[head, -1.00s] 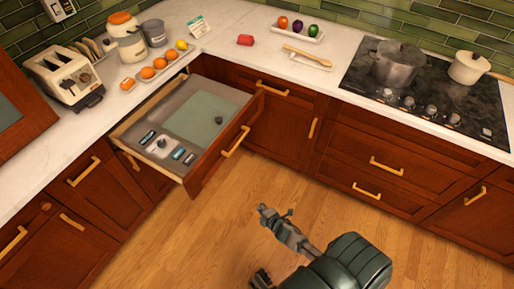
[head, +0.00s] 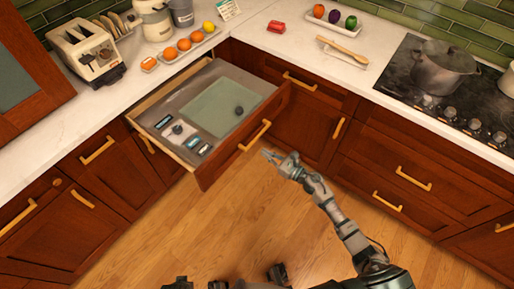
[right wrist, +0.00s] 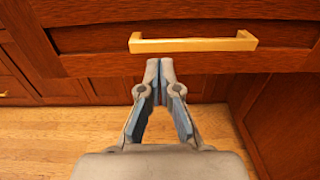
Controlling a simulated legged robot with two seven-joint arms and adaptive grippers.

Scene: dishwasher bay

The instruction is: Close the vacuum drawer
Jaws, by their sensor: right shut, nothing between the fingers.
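The vacuum drawer (head: 240,145) is pulled out from the corner cabinet, with a wooden front and a gold bar handle (head: 255,136). Inside it are a grey-green panel (head: 218,105) and several small controls at the front left. My right gripper (head: 268,154) is shut and empty, just in front of the drawer front near the handle's right end. In the right wrist view, the shut fingertips (right wrist: 160,66) appear just below the handle (right wrist: 193,42) and overlap the lower drawer front (right wrist: 95,65); contact cannot be told. My left gripper is not in view.
The counter above holds a toaster (head: 83,50), oranges (head: 184,44) and a tray of vegetables (head: 332,18). The stove (head: 450,90) is at the right. Closed wooden cabinets flank the drawer. The wooden floor (head: 150,240) in front is clear.

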